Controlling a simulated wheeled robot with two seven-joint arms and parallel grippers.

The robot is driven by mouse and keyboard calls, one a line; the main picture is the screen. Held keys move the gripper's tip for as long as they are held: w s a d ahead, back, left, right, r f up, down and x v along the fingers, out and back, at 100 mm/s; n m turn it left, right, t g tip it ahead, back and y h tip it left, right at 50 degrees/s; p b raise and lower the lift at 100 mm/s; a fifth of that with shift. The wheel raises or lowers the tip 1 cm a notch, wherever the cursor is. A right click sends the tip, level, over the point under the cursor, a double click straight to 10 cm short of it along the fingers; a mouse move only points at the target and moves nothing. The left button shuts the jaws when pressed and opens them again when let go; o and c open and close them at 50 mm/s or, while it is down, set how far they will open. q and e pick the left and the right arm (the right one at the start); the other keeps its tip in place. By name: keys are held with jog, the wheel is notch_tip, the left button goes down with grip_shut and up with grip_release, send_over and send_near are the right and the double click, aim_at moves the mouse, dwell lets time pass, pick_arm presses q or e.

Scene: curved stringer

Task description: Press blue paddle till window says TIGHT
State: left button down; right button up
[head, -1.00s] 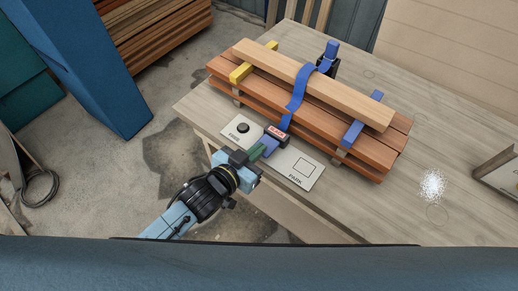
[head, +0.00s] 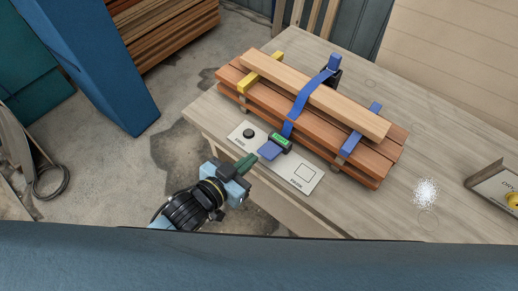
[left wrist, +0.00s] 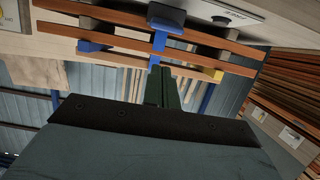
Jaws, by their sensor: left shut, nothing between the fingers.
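The blue paddle (head: 269,151) sits at the near edge of the table, on the front of a small dark ratchet unit. The unit's window (head: 281,141) is green, with lettering too small to read surely. A blue strap (head: 306,97) runs from the unit over the stacked boards (head: 325,98). My left gripper (head: 249,163) is shut and empty, with its green fingers just left of and below the paddle, apart from it. In the left wrist view the shut fingers (left wrist: 169,88) point toward the strap (left wrist: 158,45) and boards. My right gripper is not in view.
A pale plate with a black knob (head: 248,133) and a square marked PARK (head: 305,173) flank the unit. Yellow (head: 261,82) and blue (head: 360,130) blocks hold the boards.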

pick_arm(q)
jog(key=shift+v, duration=2.25)
jog(key=shift+f, duration=0.1)
jog(key=s+a+f+n+g+y+b, duration=0.15)
jog(key=a+f, duration=0.25)
jog(key=f, duration=0.6)
jog(key=s+a+f+g+y, duration=0.25)
jog(key=a+f, duration=0.25)
jog(key=f, duration=0.5)
jog(key=s+a+f+n+g+y, duration=0.1)
jog(key=s+a+f+y, duration=0.25)
jog(key=f, duration=0.65)
jog(key=s+a+f+n+g, duration=0.1)
jog(key=s+a+f+g, duration=0.1)
jog(key=s+f, duration=0.4)
jog(key=s+a+f+n+g+y+b, duration=0.1)
jog(key=s+a+f+g, duration=0.2)
jog(key=s+f, duration=0.4)
jog(key=s+g, duration=0.1)
jog(key=s, duration=0.7)
jog(key=shift+a, duration=0.15)
